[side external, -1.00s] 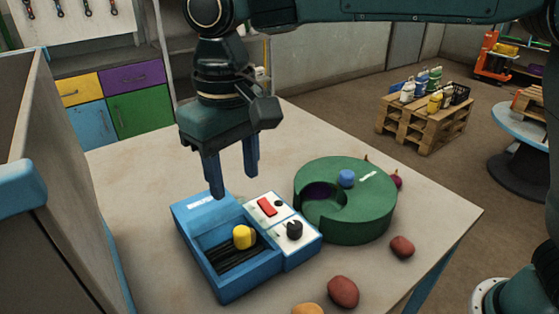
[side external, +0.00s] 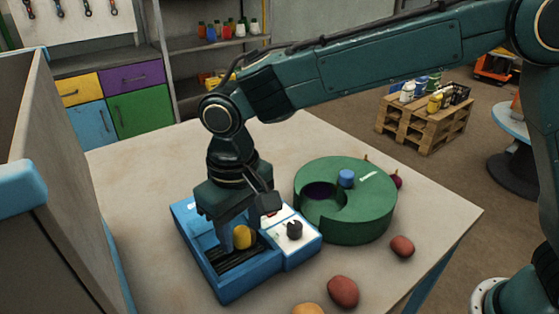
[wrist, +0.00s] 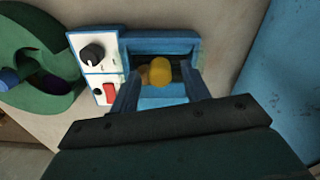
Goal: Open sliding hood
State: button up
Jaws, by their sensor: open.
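A blue box (side external: 268,262) stands on the table with an open recess with a dark ribbed inside. A yellow knob-like piece (side external: 243,237) sits in the recess; it also shows in the wrist view (wrist: 161,71). I cannot tell which part is the sliding hood. My gripper (side external: 238,238) points down into the recess at the yellow piece. In the wrist view my gripper (wrist: 158,75) is open, with one finger on each side of the yellow piece. I cannot tell whether they touch it. A small tan shape (wrist: 143,75) beside it is unclear.
The box's white panel (wrist: 97,65) has a black knob (side external: 294,230) and a red switch (wrist: 110,93). A green round container (side external: 360,220) with a blue knob (side external: 347,177) stands close to its right. Reddish lumps (side external: 343,291) lie near the table's front. A tall grey bin (side external: 75,190) stands left.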

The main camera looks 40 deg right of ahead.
grip_shut()
jog(key=shift+w+r, duration=0.1)
jog(key=shift+w, duration=5.1)
grip_release()
